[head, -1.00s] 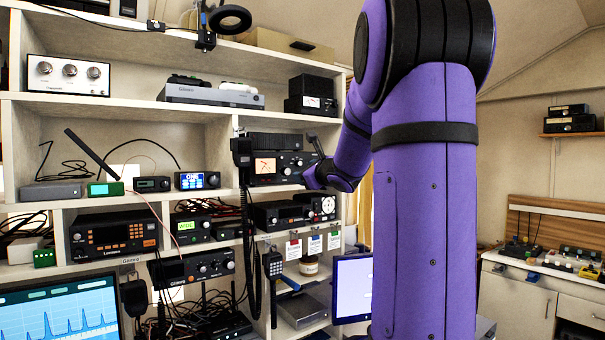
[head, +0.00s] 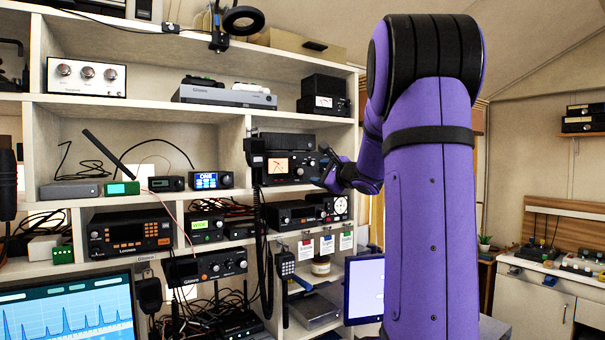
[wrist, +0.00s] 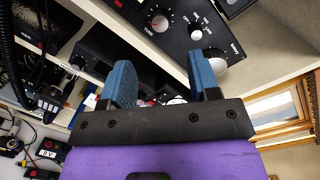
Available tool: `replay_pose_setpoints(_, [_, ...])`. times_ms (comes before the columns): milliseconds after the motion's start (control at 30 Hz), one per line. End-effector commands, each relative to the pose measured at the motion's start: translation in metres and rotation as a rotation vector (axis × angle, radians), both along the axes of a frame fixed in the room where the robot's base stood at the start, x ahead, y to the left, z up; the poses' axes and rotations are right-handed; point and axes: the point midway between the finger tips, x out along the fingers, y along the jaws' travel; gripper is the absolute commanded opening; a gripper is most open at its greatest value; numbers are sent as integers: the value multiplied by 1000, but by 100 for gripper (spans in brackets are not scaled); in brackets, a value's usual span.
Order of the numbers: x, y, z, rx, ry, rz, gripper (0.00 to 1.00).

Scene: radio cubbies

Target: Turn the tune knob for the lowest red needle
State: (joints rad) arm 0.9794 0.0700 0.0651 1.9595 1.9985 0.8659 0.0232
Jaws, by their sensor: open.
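The tuner unit with the lit meter (head: 278,166) sits in the middle-right cubby in the head view. Its meter face is pale orange with thin red needle lines, too small to read exactly. In the wrist view, the tuner's black front panel (wrist: 180,42) shows at the top, tilted. A round black knob (wrist: 158,20) with a scale and a label that seems to read TUNE is on it. My gripper (wrist: 162,80) is open and empty, its blue fingers below the panel and apart from that knob. In the head view my gripper (head: 328,158) is at the tuner's right end, hiding part of it.
A silver selector knob (wrist: 195,32) and a larger pale knob (wrist: 217,66) are near the right finger. A white shelf edge (wrist: 125,32) runs close by the fingers. A handset (head: 256,160) with a coiled cord hangs left of the meter. More radios (head: 292,214) stand below.

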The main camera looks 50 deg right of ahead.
Motion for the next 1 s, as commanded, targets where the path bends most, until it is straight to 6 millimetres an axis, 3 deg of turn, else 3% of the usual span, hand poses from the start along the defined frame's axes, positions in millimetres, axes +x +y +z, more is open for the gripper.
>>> replay_pose_setpoints(300, [56,-8,0,2,0,1,56])
replay_pose_setpoints(500, [81,-12,0,2,0,0,56])
replay_pose_setpoints(967, [91,-13,0,2,-1,-1,56])
replay_pose_setpoints(1000, [91,-13,0,2,-1,-1,47])
